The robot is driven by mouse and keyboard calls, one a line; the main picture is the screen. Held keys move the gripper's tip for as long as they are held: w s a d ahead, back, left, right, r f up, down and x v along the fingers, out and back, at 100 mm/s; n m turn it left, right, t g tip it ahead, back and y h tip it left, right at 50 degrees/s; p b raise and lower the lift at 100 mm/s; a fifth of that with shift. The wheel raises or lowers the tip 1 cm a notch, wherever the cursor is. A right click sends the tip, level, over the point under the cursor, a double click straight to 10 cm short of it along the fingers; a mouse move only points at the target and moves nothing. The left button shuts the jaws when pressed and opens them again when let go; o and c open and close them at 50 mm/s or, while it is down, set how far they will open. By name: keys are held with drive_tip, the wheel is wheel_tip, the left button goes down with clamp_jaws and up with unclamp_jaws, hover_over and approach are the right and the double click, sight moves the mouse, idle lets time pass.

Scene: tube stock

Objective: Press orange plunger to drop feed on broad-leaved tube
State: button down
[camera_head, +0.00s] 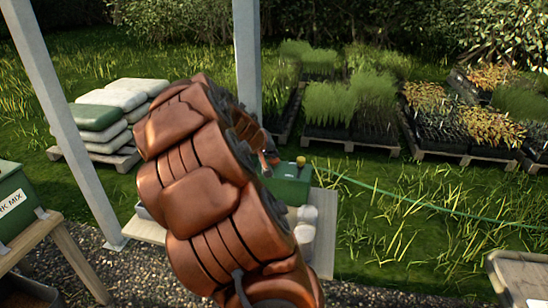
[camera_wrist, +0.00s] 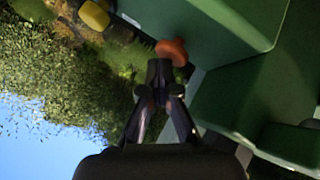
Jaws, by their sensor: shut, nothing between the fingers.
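The orange plunger (camera_wrist: 174,50) shows in the wrist view as a round knob on the side of a green box (camera_wrist: 225,30). My gripper (camera_wrist: 160,68) is shut and empty, with its fingertips right at the knob. I cannot tell whether they touch it. A yellow knob (camera_wrist: 95,14) stands apart at the upper left. In the head view my arm hides most of the gripper. The green box (camera_head: 291,186) and the yellow knob (camera_head: 300,161) show just beyond the arm. I cannot pick out the broad-leaved tube.
White containers (camera_head: 306,222) stand beside the green box on a pale bench (camera_head: 324,255). A metal post (camera_head: 247,60) rises behind my arm. Stacked sacks (camera_head: 112,108) lie at the left, and pallets of potted plants (camera_head: 350,125) at the back.

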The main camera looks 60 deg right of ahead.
idle(0.4)
drive_tip(key=shift+r+p, duration=0.4)
drive_tip(key=shift+r, duration=0.75)
drive_tip(key=shift+r, duration=0.15)
drive_tip(key=shift+r+p, duration=0.85)
drive_tip(key=shift+r, duration=1.5)
